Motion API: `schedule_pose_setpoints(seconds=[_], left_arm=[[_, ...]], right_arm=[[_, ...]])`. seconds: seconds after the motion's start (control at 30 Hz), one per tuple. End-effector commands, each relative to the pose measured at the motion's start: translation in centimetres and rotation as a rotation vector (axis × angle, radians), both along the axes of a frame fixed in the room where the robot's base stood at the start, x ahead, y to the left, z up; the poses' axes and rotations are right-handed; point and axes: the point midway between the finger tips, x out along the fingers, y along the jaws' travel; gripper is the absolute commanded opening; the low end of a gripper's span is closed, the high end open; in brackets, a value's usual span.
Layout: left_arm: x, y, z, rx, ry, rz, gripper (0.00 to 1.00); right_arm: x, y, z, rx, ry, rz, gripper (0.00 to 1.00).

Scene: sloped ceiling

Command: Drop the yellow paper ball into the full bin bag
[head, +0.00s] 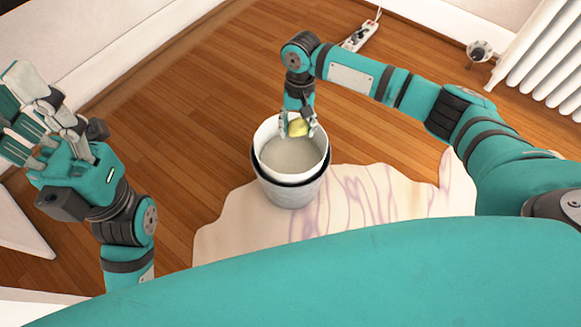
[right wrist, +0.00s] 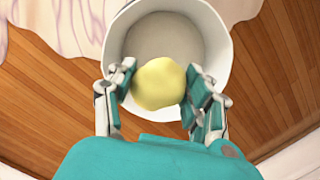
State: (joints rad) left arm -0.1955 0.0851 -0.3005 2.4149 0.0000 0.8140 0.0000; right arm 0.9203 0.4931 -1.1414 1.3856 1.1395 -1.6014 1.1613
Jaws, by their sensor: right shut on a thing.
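The yellow paper ball (head: 298,128) is between the fingers of my right gripper (head: 298,125), which is shut on it. The ball also shows in the right wrist view (right wrist: 159,84), with a finger on each side. A round white bin (head: 290,193) with a dark band below its rim stands upright on the floor. The ball is over the far part of its mouth. The pale inside (right wrist: 165,35) looks empty, and I cannot make out a full bag. My left gripper (head: 35,115) is empty and open at the far left, away from the bin.
A cream, purple-veined rug (head: 400,192) lies under and beside the bin on the wooden floor (head: 195,110). A power strip (head: 361,36) lies at the back. A white radiator (head: 545,60) stands at the right. Floor left of the bin is clear.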

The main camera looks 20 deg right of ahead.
Motion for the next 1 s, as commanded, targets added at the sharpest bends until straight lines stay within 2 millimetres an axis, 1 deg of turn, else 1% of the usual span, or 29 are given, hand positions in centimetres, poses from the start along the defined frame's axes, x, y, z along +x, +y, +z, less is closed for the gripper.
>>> schedule_pose_setpoints(seconds=[0.03,0.13,0.3,0.53,0.57,0.7,0.77,1.0], left_arm=[[0.0,0.0,-0.2,0.0,-0.02,0.001,0.4],[0.1,-0.1,0.3,0.003,-0.038,0.002,0.4],[0.2,-0.2,0.7,0.005,-0.052,0.003,0.4],[0.2,-0.2,0.8,0.006,-0.052,0.003,0.4],[0.2,-0.2,0.8,0.006,-0.051,0.003,0.4],[0.2,-0.2,0.8,0.006,-0.051,0.003,0.4],[0.2,-0.2,0.8,0.006,-0.051,0.003,0.4],[0.2,-0.2,0.8,0.006,-0.051,0.003,0.4]], right_arm=[[0.0,0.0,-0.8,0.0,0.0,0.0,0.38],[0.0,0.0,-1.1,0.0,0.0,0.0,0.38],[0.0,0.0,-1.2,0.0,0.0,0.0,0.38],[0.0,0.0,-1.2,0.0,0.0,0.0,0.38],[0.0,0.0,-1.2,0.0,0.0,0.0,0.52],[0.0,0.0,-1.2,0.0,0.0,0.0,0.71],[0.0,0.0,-1.2,0.0,0.0,0.0,0.78],[0.0,0.0,-1.2,0.0,0.0,0.0,0.78]])
